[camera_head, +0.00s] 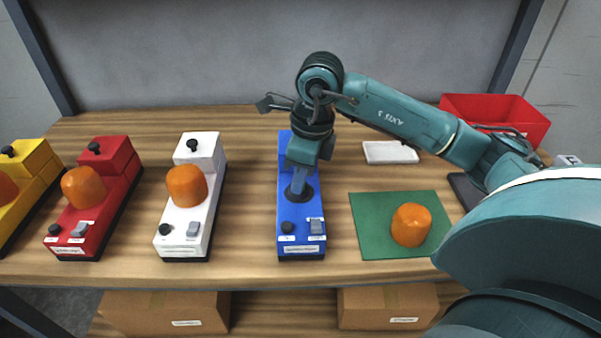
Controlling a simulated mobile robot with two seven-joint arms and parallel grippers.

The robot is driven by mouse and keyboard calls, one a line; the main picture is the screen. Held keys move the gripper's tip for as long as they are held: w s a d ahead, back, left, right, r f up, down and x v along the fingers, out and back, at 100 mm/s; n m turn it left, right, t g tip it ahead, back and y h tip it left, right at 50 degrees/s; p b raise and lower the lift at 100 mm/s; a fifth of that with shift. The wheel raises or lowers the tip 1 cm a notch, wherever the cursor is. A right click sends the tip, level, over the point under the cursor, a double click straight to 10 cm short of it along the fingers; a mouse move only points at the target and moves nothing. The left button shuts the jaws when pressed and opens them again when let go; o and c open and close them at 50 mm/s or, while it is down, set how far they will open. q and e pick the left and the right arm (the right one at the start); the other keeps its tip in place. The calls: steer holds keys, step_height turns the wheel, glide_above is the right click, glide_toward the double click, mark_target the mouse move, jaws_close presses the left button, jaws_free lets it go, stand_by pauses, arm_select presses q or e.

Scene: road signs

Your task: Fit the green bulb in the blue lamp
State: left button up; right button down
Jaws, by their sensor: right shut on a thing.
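The blue lamp (288,247) stands on the table right of the middle lamps, with a dark round socket (291,196) on top. My right gripper (299,189) points down over this socket, its fingertips at or just above it. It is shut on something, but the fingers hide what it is. I see no green-coloured bulb. An orange bulb (411,225) sits on a green mat (372,235) right of the blue lamp. My left gripper is not in view.
White (171,239), red (72,215) and yellow (36,162) lamps stand to the left, each with an orange bulb. A white pad (390,152) and a red bin (520,115) are at back right. Cardboard boxes (165,310) sit below. My right arm crosses the right side.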

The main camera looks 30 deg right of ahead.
mark_target(309, 194)
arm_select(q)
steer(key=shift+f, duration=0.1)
arm_select(e)
steer(key=shift+f, duration=0.15)
steer(key=c, duration=1.2)
jaws_free()
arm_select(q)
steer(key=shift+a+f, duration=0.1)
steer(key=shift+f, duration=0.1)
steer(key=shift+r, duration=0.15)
arm_select(e)
step_height(309, 194, up, 13)
steer(key=s+d, duration=0.1)
steer(key=shift+s, duration=0.2)
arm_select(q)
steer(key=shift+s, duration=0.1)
arm_select(e)
steer(key=shift+d, duration=0.15)
